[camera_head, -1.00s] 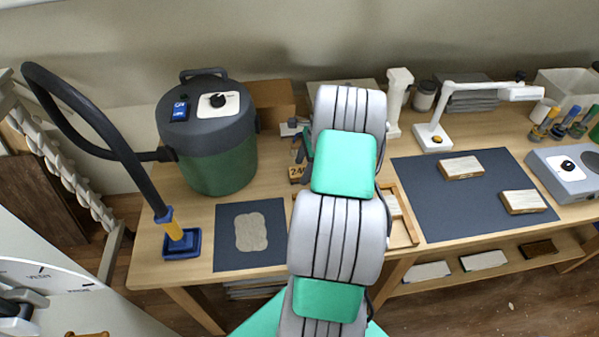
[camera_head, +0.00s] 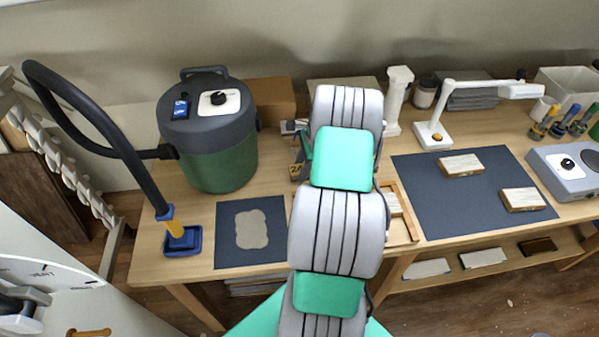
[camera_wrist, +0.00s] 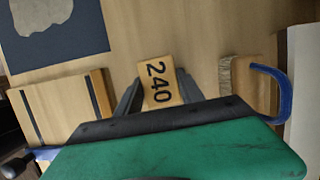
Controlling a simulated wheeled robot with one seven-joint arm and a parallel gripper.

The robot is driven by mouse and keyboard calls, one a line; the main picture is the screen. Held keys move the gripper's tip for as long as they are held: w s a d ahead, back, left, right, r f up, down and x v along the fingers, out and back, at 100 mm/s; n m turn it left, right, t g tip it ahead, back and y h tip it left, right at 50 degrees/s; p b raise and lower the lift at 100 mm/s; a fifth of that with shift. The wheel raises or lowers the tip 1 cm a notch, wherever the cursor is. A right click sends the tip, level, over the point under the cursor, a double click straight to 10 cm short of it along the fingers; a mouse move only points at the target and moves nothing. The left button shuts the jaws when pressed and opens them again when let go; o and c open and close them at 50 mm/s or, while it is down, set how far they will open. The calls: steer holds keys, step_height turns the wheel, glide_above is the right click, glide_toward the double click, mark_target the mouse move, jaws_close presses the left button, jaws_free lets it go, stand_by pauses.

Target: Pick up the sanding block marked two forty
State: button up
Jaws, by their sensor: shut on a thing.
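The sanding block marked 240 (camera_wrist: 159,83) shows in the wrist view with its tan face and black digits towards the camera. My gripper (camera_wrist: 157,92) is shut on it, with one dark finger along each side. In the head view my arm hides most of the gripper. Only a small tan part of the block (camera_head: 295,171) shows there, at the left of my arm. The wrist view does not show clearly whether the block touches the table.
A green and grey vacuum (camera_head: 215,135) stands left of my arm, its hose reaching a blue nozzle (camera_head: 182,243). A dark mat (camera_head: 249,263) lies in front. A wooden tray (camera_head: 401,228) is partly behind my arm. A larger dark mat (camera_head: 430,190) with two blocks lies right.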

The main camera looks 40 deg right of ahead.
steer(key=c, duration=0.3)
steer(key=shift+r, duration=0.1)
steer(key=shift+r+b, duration=0.35)
steer(key=shift+r, duration=0.2)
steer(key=s+d+r+b, duration=0.1)
steer(key=s+r+b, duration=0.1)
steer(key=s+r, duration=0.9)
steer(key=s, duration=0.3)
steer(key=shift+d+r, duration=0.3)
steer(key=shift+r, duration=0.1)
